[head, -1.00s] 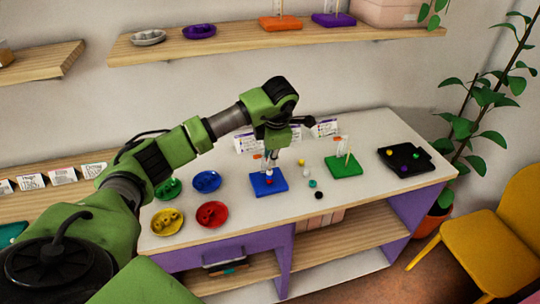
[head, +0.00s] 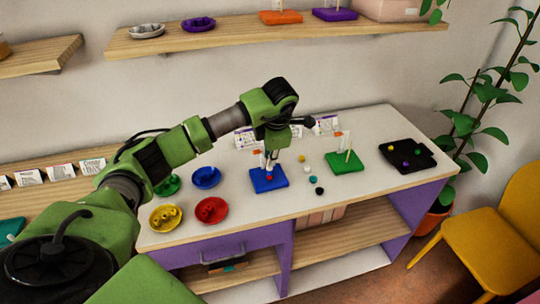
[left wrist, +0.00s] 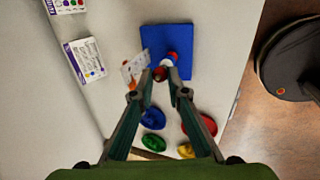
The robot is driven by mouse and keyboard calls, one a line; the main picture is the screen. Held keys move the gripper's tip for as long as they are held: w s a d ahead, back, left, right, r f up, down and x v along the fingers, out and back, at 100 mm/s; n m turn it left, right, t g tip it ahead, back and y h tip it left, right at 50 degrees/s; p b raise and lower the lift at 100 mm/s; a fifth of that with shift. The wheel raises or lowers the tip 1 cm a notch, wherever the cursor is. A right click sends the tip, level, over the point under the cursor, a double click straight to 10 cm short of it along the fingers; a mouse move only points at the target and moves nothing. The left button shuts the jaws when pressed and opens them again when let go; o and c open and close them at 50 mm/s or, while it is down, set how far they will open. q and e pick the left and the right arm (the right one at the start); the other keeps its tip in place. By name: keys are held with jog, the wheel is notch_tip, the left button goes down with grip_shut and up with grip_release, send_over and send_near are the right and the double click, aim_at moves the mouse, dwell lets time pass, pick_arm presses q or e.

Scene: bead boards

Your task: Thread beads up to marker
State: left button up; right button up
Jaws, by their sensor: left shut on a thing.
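My left gripper (head: 270,166) is over the blue bead board (head: 262,183), pointing down at its peg. In the left wrist view the fingertips (left wrist: 161,75) are closed around a red bead (left wrist: 160,74), in line with the peg over the blue board (left wrist: 165,34). Just beyond it a white bead (left wrist: 167,62) and another red spot show. In the head view a red bead (head: 269,178) shows low at the peg. The fingers hide most of the peg. I cannot tell whether the held bead is around it. A white marker card (left wrist: 134,66) stands beside the peg. My right gripper is not in view.
Loose yellow (head: 302,158), white (head: 306,169), teal (head: 313,179) and black (head: 319,191) beads lie right of the board. Green board (head: 344,163) and black tray (head: 407,157) stand farther right. Red (head: 211,210), yellow (head: 165,218) and blue (head: 206,177) dishes stand left.

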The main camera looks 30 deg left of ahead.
pick_arm(q)
jog(key=o, duration=0.8)
jog(key=v, duration=1.2)
